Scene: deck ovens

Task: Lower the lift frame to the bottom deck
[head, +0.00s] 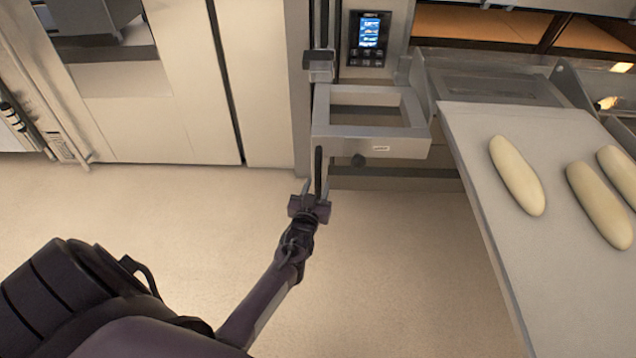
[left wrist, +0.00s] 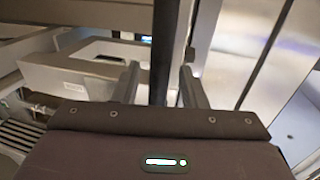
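The lift frame (head: 425,148) is a grey metal frame with a square opening, in front of the oven at centre right in the head view. It also shows at upper left in the left wrist view (left wrist: 70,82). A black upright handle bar (head: 318,172) hangs at its left front corner. My left gripper (head: 318,190) is at the bar's lower part. In the left wrist view the bar (left wrist: 161,50) stands between the two fingers, with gaps beside it, so the gripper looks open around it. My right gripper is not in view.
A grey loader board (head: 470,135) carrying several pale dough loaves (head: 517,175) slopes along the right. A control panel (head: 369,38) with a lit screen is above the frame. Lit oven decks (head: 470,25) are at upper right. The floor (head: 130,205) at left is clear.

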